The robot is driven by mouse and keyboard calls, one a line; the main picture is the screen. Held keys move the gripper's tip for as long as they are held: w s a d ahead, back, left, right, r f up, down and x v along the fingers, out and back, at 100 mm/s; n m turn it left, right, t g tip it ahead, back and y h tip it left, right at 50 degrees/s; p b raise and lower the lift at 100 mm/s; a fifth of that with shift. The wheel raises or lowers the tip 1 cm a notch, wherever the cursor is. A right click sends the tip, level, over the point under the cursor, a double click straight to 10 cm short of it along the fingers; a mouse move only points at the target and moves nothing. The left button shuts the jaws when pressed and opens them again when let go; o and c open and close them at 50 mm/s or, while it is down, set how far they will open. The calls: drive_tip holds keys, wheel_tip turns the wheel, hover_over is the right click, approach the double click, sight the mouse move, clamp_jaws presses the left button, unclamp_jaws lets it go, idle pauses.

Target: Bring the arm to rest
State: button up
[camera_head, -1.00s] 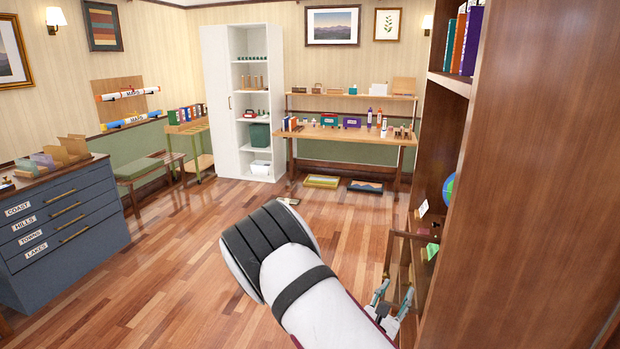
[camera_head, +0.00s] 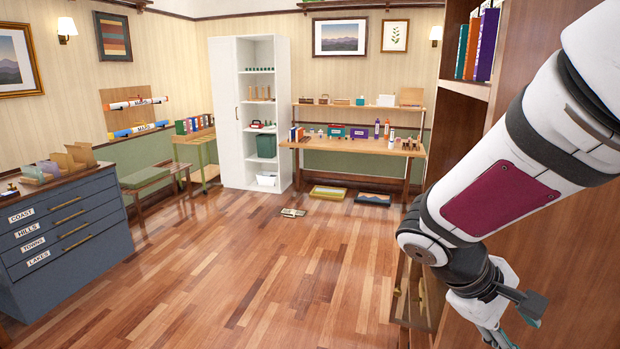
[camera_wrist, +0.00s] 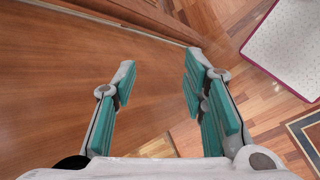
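My arm (camera_head: 500,190) reaches in from the upper right of the head view and hangs downward in front of the brown bookcase. My gripper (camera_head: 508,325) is at the bottom right, partly cut off by the frame edge. In the wrist view my gripper (camera_wrist: 160,85) shows two teal-padded fingers set wide apart, with nothing between them. Behind the fingers is a brown wooden panel (camera_wrist: 60,75), close by, and the floor. I see no contact between the fingers and the panel.
The bookcase side (camera_head: 590,250) stands close at the right. A blue drawer cabinet (camera_head: 70,235) is at the left. A workbench (camera_head: 350,145) and a white shelf unit (camera_head: 228,120) are at the back. The wooden floor (camera_head: 260,270) between is mostly clear; a small flat object (camera_head: 292,212) lies on it.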

drive_tip(key=s+a+r+m+t+y+b, duration=0.1)
drive_tip(key=s+a+r+m+t+y, duration=0.1)
drive_tip(key=a, duration=0.4)
drive_tip(key=s+a+r+m+t+y, duration=0.3)
drive_tip(key=s+a+r+t+y, duration=0.1)
drive_tip(key=a+r+y, duration=0.2)
drive_tip(key=shift+m+y+b, duration=0.3)
drive_tip(key=shift+b, duration=0.1)
drive_tip(key=shift+s+a, duration=0.1)
